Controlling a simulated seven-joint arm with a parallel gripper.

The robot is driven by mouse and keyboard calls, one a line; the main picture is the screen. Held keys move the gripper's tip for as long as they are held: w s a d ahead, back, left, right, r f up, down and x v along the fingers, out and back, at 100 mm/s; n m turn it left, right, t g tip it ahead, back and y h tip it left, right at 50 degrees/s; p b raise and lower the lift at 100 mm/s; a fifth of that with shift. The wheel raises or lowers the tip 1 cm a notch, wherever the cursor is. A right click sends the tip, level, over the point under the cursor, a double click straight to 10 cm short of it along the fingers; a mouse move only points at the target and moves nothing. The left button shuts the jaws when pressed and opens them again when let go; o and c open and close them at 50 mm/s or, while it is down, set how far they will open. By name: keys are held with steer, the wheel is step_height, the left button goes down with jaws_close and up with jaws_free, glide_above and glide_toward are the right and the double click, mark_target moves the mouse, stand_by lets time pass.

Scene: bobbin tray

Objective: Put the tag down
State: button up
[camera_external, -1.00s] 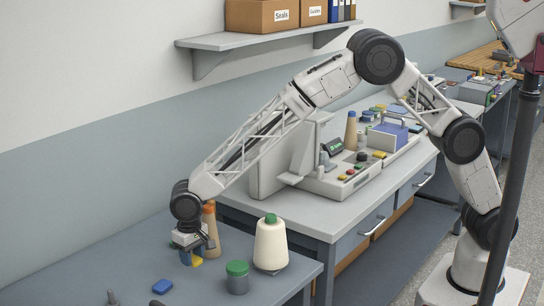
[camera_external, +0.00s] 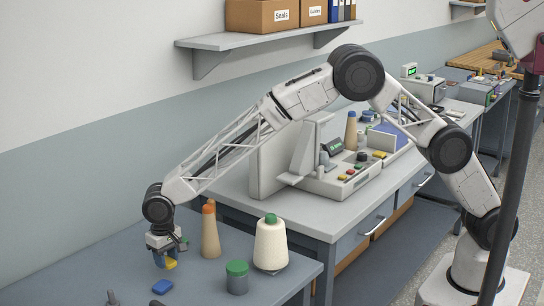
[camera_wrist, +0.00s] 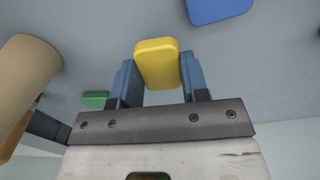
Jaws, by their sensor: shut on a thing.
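The yellow tag (camera_wrist: 157,62) is held between the two blue fingers of my gripper (camera_wrist: 158,80) in the wrist view. In the external view my gripper (camera_external: 165,262) is low over the near-left table, with the yellow tag (camera_external: 171,265) at its fingertips. A blue tag (camera_external: 162,286) lies flat on the table just in front of the gripper. It also shows at the top of the wrist view (camera_wrist: 218,8). A green piece (camera_wrist: 95,100) shows left of the fingers in the wrist view. I cannot tell whether the yellow tag touches the table.
A tan cone with an orange top (camera_external: 210,232) stands right of my gripper. A cream bobbin with a green top (camera_external: 271,245) and a green-lidded jar (camera_external: 237,277) stand further right. A small grey peg (camera_external: 112,297) is at the front edge. The table's left part is clear.

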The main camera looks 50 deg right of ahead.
mark_target(167, 260)
steer(key=shift+f, duration=1.75)
steer(key=shift+f, duration=0.2)
steer(key=o, duration=0.6)
steer(key=shift+r, duration=0.1)
step_height(167, 260, up, 12)
steer(key=shift+r, duration=0.1)
